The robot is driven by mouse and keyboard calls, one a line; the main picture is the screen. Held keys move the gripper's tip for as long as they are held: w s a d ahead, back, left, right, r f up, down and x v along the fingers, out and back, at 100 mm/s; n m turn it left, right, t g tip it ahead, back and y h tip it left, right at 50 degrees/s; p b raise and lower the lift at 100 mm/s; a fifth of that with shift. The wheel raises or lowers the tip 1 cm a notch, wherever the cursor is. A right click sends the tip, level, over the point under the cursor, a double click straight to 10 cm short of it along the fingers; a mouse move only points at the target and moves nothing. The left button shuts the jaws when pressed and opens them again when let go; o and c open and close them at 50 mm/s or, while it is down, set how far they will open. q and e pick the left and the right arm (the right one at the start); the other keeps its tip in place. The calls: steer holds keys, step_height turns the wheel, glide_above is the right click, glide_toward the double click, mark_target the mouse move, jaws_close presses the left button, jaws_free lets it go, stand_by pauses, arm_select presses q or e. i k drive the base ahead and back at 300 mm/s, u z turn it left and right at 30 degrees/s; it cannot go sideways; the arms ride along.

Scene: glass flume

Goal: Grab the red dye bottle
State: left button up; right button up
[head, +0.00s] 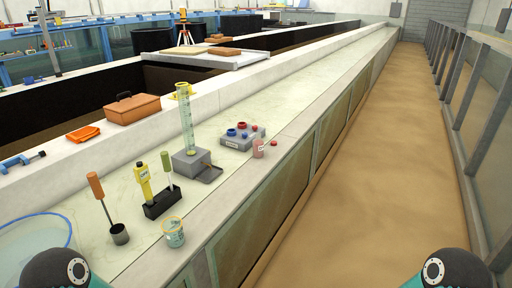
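A small pinkish-red bottle (258,149) with a pale label stands on the pale bench top, near its right edge, in the head view. It looks like the red dye bottle. A small red cap (273,143) lies just to its right, apart from it. A grey block (236,143) with blue and red round pieces on it sits just behind and left of the bottle. Neither of my grippers is in view; only rounded parts of my two arms show at the bottom corners, far from the bottle.
A tall graduated cylinder (187,121) stands on a grey block left of the bottle. Nearer are a holder (162,202) with yellow and green-handled tools, an orange-handled tool (97,190) and a small beaker (174,236). The bench beyond the bottle is clear.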

mark_target(258, 143)
steer(key=z, duration=0.05)
steer(key=k, duration=1)
steer(key=z, duration=1.3)
steer(key=i, duration=3.2)
steer(key=u, duration=0.75)
